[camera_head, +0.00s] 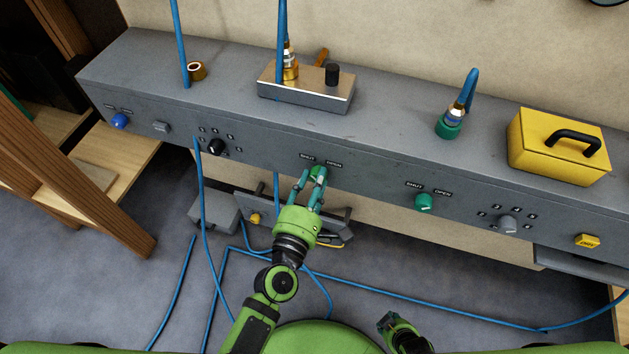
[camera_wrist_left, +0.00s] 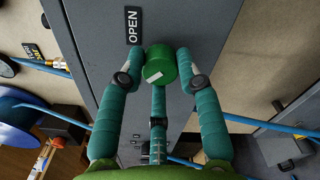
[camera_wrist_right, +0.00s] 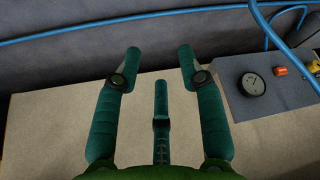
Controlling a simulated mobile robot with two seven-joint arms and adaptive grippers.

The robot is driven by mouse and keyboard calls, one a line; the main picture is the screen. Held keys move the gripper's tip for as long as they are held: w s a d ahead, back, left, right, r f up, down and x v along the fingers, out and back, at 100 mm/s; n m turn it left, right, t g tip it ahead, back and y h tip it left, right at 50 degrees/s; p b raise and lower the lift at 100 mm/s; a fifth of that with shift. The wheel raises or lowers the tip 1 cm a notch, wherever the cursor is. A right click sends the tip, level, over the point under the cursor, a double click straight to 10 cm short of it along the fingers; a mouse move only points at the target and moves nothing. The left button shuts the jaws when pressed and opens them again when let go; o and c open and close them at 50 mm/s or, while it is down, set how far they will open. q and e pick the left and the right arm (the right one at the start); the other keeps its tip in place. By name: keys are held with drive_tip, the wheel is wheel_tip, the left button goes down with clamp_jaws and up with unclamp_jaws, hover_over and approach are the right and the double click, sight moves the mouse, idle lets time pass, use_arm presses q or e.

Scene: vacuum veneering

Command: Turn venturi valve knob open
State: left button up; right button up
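A green valve knob (camera_head: 319,173) sits on the front face of the long grey bench, below SHUT and OPEN labels. My left gripper (camera_head: 313,182) reaches it from below. In the left wrist view the green knob (camera_wrist_left: 160,65) with a white mark lies between the two fingertips, beside the OPEN label (camera_wrist_left: 132,25). The left fingers stand spread around it; whether they touch it is unclear. A second green knob (camera_head: 424,202) with SHUT and OPEN labels is farther right. My right gripper (camera_head: 388,322) is low and empty, its fingers spread in the right wrist view (camera_wrist_right: 159,60).
The bench top (camera_head: 390,110) carries a metal block (camera_head: 305,93) with a hose fitting, a green-based fitting (camera_head: 449,125) and a yellow case (camera_head: 558,145). Blue hoses (camera_head: 450,309) run over the floor. A gauge panel (camera_wrist_right: 255,90) shows in the right wrist view.

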use_arm(q)
drive_tip(key=shift+m, duration=0.3)
use_arm(e)
drive_tip(key=shift+s+r, duration=0.1)
drive_tip(key=shift+r, duration=0.1)
use_arm(q)
drive_tip(key=m+p, duration=0.8)
drive_tip(key=m, duration=0.9)
drive_tip(key=shift+p, duration=0.35)
use_arm(e)
drive_tip(key=s+r+g, duration=0.2)
drive_tip(key=s, duration=0.5)
drive_tip(key=s+r+g, duration=0.1)
drive_tip(key=s+r, duration=0.1)
drive_tip(key=s, duration=0.6)
drive_tip(key=shift+d+r+g+h, duration=0.25)
drive_tip(key=shift+d+g+h, duration=0.05)
drive_tip(key=shift+d+g, duration=0.15)
use_arm(q)
drive_tip(key=shift+m, duration=0.3)
use_arm(e)
drive_tip(key=shift+s, duration=0.35)
use_arm(q)
drive_tip(key=o, duration=1.1)
drive_tip(key=shift+o, duration=0.2)
